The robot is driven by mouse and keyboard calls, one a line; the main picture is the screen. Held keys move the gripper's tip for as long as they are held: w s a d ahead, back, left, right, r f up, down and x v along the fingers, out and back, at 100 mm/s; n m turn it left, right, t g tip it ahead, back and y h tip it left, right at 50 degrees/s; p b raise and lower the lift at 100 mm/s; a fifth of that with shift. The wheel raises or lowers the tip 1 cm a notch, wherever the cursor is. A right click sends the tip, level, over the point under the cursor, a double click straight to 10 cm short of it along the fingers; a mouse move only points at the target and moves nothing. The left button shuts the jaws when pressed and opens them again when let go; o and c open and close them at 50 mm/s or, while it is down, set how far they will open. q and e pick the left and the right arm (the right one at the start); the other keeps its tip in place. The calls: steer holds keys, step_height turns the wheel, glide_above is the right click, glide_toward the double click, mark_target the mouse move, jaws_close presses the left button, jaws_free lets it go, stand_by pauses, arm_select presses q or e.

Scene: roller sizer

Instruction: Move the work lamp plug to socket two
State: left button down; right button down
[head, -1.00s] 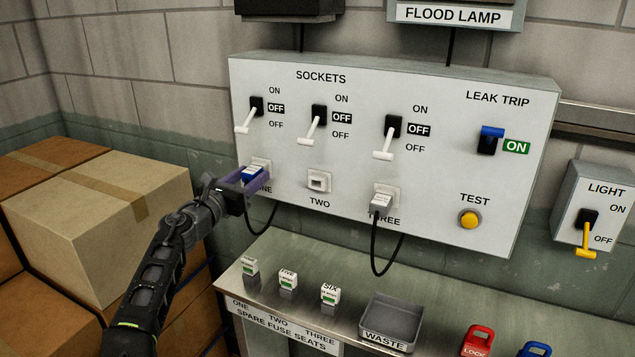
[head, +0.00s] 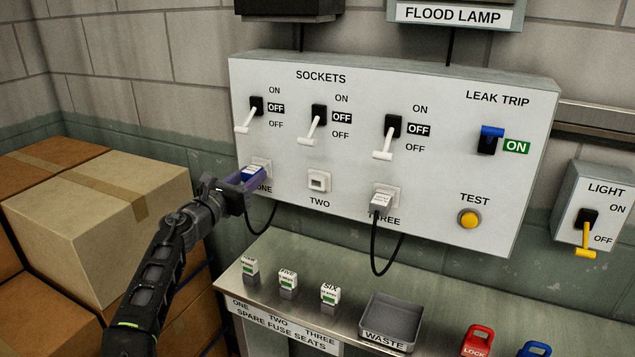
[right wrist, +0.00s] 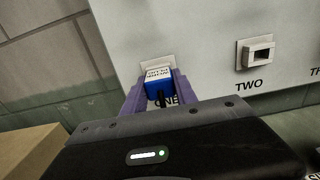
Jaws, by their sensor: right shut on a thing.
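The work lamp plug is blue with a white label and shows in the head view (head: 250,174) and right wrist view (right wrist: 158,90). It is in front of socket one (head: 264,162), and I cannot tell whether its pins are still in the socket. My right gripper (head: 246,178) is shut on the plug, with purple fingers on both sides of it. A dark cord hangs below it. Socket two (head: 319,181) is empty, to the right of socket one; it also shows in the right wrist view (right wrist: 258,54). My left gripper is not in view.
A white plug (head: 381,202) with a hanging cord is in socket three. Three switch levers sit above the sockets, all marked OFF. Below are a shelf with spare fuses (head: 287,280) and a waste tray (head: 391,320). Cardboard boxes (head: 100,190) stand at the left.

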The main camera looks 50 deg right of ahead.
mark_target(247, 179)
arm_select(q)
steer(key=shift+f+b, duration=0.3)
arm_select(e)
steer(key=shift+v, duration=3)
